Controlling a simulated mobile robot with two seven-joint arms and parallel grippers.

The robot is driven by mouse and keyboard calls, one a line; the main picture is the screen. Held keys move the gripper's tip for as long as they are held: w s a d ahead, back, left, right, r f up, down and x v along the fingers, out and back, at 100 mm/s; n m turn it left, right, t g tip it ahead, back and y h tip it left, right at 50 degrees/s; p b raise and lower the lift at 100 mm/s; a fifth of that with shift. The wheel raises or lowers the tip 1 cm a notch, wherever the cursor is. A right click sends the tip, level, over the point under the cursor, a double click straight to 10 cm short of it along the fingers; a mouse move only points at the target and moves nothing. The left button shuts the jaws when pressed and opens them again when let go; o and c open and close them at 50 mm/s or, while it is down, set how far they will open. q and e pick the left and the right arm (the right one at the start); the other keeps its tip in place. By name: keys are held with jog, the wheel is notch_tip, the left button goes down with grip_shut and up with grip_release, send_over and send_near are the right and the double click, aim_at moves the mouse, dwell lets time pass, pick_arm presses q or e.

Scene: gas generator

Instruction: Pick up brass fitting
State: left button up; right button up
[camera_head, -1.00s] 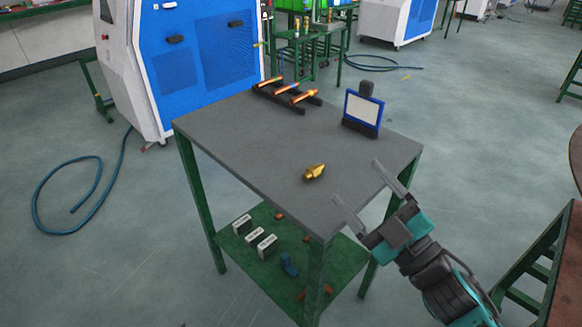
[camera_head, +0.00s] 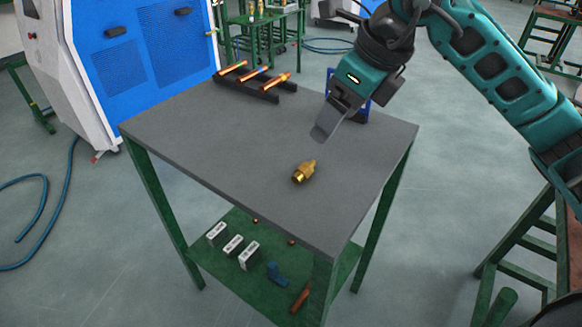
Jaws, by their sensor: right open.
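The brass fitting (camera_head: 304,172) lies on its side on the grey table top (camera_head: 220,140), right of the middle and toward the near edge. My right gripper (camera_head: 324,134) is above the table, just beyond the fitting, with its fingers pointing down and toward the lower left. The gripper is empty and apart from the fitting. Its fingers overlap from this angle, so the gap between them is hard to see. My left gripper is not in view.
A black rack (camera_head: 247,87) with several copper-coloured pieces sits at the table's back. A blue-framed stand (camera_head: 362,110) is partly hidden behind my right gripper. The lower green shelf (camera_head: 215,262) holds white blocks and small parts. A blue and white machine (camera_head: 130,60) stands at left.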

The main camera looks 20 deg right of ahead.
jog(key=b+x, duration=0.1)
jog(key=x, duration=0.5)
jog(key=shift+a+f, duration=0.1)
jog(key=shift+f, duration=0.3)
jog(key=x, duration=0.5)
jog(key=shift+w+f+b, duration=0.15)
jog(key=shift+f+b, duration=0.2)
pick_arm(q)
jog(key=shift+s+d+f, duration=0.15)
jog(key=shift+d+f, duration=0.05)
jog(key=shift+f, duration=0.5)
pick_arm(e)
jog(key=shift+r, duration=0.1)
jog(key=c, duration=1.1)
jog(key=shift+r, duration=0.1)
jog(key=shift+c, duration=0.2)
notch_tip(320, 180, up, 11)
jog(key=p, duration=0.2)
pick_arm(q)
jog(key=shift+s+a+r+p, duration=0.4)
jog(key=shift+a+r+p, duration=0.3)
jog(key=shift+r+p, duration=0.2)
pick_arm(e)
notch_tip(320, 180, up, 9)
send_over(309, 164)
